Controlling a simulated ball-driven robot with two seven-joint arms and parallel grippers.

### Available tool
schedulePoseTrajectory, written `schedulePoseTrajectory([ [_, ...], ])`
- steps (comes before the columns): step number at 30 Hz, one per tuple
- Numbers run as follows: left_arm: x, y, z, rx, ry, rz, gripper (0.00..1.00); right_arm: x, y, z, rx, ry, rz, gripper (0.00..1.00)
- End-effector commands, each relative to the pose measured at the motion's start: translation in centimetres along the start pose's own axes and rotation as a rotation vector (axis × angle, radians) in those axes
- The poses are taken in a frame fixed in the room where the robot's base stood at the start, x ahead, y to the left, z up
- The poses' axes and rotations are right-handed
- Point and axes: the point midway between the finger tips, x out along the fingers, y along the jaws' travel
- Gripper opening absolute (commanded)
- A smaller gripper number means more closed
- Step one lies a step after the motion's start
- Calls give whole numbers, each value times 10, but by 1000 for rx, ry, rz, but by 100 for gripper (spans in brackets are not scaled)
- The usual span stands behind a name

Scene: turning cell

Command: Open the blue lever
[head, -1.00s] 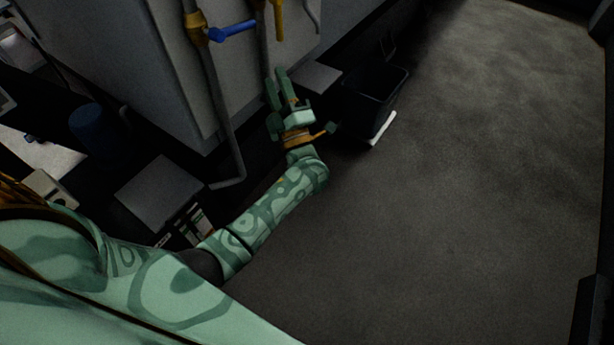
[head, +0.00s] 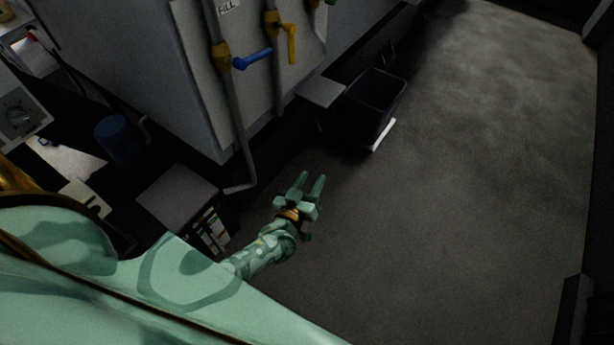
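The blue lever (head: 251,60) sits on a brass valve body (head: 221,56) on a grey vertical pipe. The pipe runs down the face of a large pale cabinet. The lever points to the right, across the pipe rather than along it. My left gripper (head: 312,182) is well below the lever and to its right, in front of the dark floor. Its two fingers point up and stand apart, with nothing between them. It touches neither lever nor pipe. My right gripper is out of view.
A yellow lever (head: 291,45) hangs down on the neighbouring pipe, and a green one (head: 331,2) shows at the top edge. A black bin (head: 373,103) stands right of the cabinet. A grey-topped box (head: 177,197) and a blue cylinder (head: 119,139) stand at the left. The floor at right is clear.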

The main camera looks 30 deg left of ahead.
Motion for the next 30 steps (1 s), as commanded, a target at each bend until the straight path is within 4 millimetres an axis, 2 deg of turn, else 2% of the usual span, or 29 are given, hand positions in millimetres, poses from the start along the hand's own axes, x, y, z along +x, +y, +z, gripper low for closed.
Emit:
schedulePoseTrajectory([
  [6,-14,-2,17,38,-79,10,39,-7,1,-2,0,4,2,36],
  [15,-16,-3,20,42,-89,11,39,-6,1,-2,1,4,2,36],
  [16,-16,-3,20,42,-89,11,33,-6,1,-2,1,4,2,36],
  [19,-16,-3,20,42,-88,10,5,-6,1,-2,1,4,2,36],
  [20,-16,-3,20,42,-88,10,0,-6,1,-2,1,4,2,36],
  [26,-12,3,8,38,-76,14,0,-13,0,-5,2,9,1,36],
  [30,-2,22,-17,23,-45,34,0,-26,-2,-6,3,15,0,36],
])
